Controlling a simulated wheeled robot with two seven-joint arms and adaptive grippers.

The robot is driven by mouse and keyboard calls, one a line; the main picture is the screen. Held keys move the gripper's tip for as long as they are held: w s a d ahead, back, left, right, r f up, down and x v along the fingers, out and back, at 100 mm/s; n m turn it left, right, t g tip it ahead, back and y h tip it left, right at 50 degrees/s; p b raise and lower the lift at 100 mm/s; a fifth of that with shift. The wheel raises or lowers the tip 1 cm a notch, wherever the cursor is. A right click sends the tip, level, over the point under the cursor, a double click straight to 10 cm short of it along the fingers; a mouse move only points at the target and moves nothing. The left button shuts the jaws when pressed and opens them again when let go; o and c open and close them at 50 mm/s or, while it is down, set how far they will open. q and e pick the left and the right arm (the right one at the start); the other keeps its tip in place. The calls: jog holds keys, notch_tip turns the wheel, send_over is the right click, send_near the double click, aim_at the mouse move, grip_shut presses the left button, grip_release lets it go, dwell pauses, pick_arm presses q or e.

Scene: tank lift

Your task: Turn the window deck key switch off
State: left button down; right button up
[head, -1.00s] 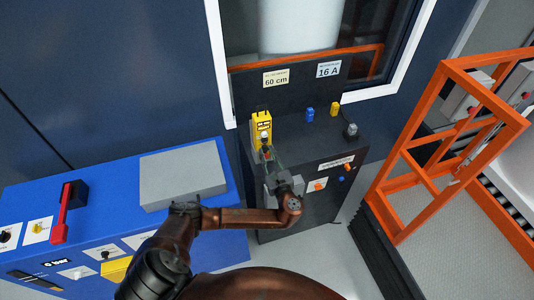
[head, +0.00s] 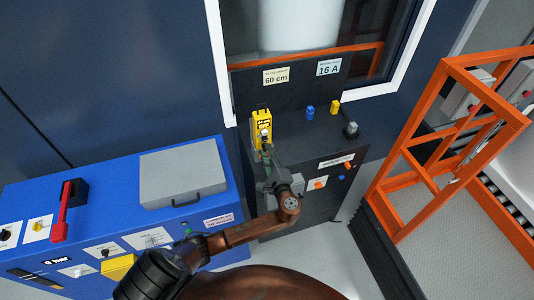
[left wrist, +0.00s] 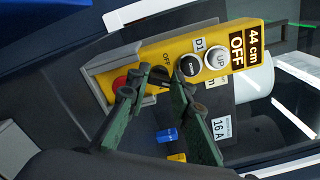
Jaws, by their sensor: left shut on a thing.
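The yellow control box (head: 262,120) stands on the dark window deck. In the left wrist view the yellow box (left wrist: 190,58) has a display reading "44 cm" and "OFF", a white UP button (left wrist: 216,58), a black button (left wrist: 189,66), an OFF label and a red button (left wrist: 121,85). The dark key switch (left wrist: 160,80) lies between the red and black buttons, mostly hidden by my fingers. My left gripper (head: 266,150) reaches the box from the front; its green fingers (left wrist: 158,84) are shut on the key switch. My right gripper is not in view.
Blue (head: 310,112) and yellow (head: 335,107) small items and a grey knob (head: 350,130) stand right of the box. A blue cabinet (head: 110,180) with a grey case (head: 183,175) is at left. An orange gate frame (head: 408,160) is at right.

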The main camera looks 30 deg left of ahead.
pick_arm(q)
jog(key=n+b, duration=0.1)
jog(key=n, duration=0.1)
jog(key=n+b, duration=0.1)
jog(key=n, duration=0.1)
jog(key=shift+f+b, duration=0.3)
jog(key=shift+r+n+b, duration=0.1)
jog(key=shift+n+b, duration=0.6)
jog(key=shift+n, duration=0.5)
jog(key=c, duration=1.7)
grip_release()
jog(key=shift+s, duration=0.1)
jog(key=v, duration=0.8)
jog(key=shift+r, duration=0.1)
